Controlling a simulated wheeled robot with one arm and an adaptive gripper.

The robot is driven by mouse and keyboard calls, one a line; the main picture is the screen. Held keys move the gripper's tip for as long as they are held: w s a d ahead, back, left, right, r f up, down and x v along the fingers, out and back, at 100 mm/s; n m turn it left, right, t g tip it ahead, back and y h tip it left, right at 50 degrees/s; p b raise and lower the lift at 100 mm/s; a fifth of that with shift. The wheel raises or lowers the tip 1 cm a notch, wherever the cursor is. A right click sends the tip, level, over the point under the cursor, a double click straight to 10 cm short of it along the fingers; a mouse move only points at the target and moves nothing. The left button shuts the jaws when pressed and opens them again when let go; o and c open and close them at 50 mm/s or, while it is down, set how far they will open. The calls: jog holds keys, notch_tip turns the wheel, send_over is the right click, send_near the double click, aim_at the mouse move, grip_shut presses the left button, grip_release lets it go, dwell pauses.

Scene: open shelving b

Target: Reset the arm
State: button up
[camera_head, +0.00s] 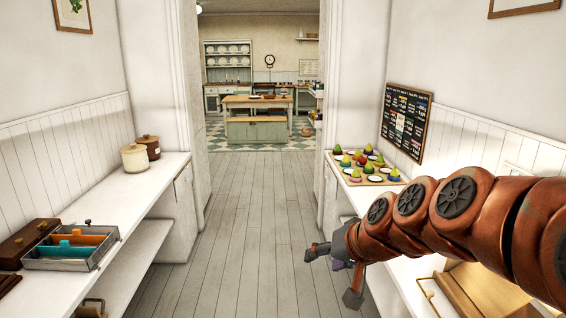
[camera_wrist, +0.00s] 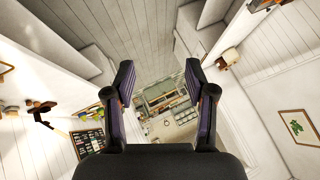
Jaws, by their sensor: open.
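My arm reaches in from the right edge in the head view, over the right-hand counter. My gripper (camera_head: 332,270) is at its end, over the wooden floor of the passage. In the wrist view my gripper (camera_wrist: 160,85) shows two dark fingers spread wide apart with nothing between them. It touches nothing that I can see.
The right counter holds a board with several colourful pieces (camera_head: 366,167). The left counter (camera_head: 125,200) holds a metal tray (camera_head: 100,253), a cream jar (camera_head: 134,158) and a brown jar (camera_head: 150,146). The floor (camera_head: 250,200) is clear towards a green kitchen island (camera_head: 257,128).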

jog(key=s+d+f+g+h, duration=0.1)
jog(key=s+d+f+g, duration=0.2)
jog(key=s, duration=0.7)
jog(key=s+d+f+g+h, duration=0.2)
jog(key=s+f, duration=0.3)
jog(key=s, duration=0.5)
jog(key=s+d+f+g+h, duration=0.1)
jog(key=s+d+f+g, duration=0.2)
jog(key=s, duration=0.7)
jog(key=shift+d+f+n+g+h, duration=0.3)
jog(key=shift+d+f+n+g, duration=0.1)
jog(key=shift+d+f, duration=0.25)
jog(key=shift+r, duration=0.1)
